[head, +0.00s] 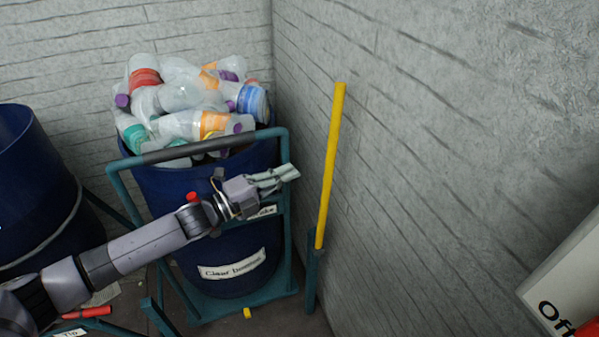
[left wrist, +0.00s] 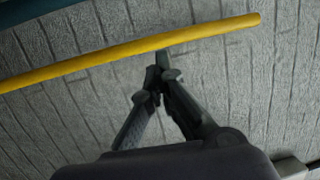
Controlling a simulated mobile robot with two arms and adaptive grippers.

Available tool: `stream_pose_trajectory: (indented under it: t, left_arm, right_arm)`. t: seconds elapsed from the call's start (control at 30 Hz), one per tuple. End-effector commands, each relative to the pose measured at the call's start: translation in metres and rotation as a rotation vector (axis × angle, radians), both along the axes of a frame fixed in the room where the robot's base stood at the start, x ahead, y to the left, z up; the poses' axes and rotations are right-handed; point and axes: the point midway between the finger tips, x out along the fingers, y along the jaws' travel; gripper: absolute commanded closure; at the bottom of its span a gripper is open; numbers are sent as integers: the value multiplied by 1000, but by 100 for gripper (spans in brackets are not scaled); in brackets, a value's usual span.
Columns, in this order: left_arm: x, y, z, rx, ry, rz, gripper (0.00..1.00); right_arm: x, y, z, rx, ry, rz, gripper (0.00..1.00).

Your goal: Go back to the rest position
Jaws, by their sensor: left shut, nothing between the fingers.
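My left gripper (head: 286,173) reaches in from the lower left of the head view, in front of the blue barrel's upper right side. Its fingers are together and hold nothing. In the left wrist view the closed fingertips (left wrist: 162,62) show against the grey brick wall, near the yellow pole in the picture. My right gripper is in neither view.
A blue barrel (head: 222,271) heaped with clear plastic bottles (head: 185,98) stands in a teal frame (head: 287,222). A yellow pole (head: 330,165) stands right of it, by the wall (head: 440,130). Another blue barrel (head: 35,190) is at left, a white sign (head: 570,275) lower right.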

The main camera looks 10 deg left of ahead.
Motion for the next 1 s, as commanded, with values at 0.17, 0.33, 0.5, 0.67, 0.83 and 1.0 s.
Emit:
stream_pose_trajectory:
  t: [0.17,0.33,0.5,0.67,0.83,1.0]
  left_arm:
    - [-25,24,-2,1,3,0,100]
    - [-40,38,0,-1,2,0,100]
    - [-45,44,1,-1,1,-1,100]
    - [-46,42,0,-9,13,3,100]
    - [-51,18,-27,-81,171,70,100]
    - [-70,-7,-71,-222,473,231,100]
  right_arm:
    - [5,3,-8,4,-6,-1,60]
    - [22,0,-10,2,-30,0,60]
    - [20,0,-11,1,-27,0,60]
    - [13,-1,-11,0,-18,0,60]
    - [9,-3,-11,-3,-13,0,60]
    - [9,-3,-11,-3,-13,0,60]
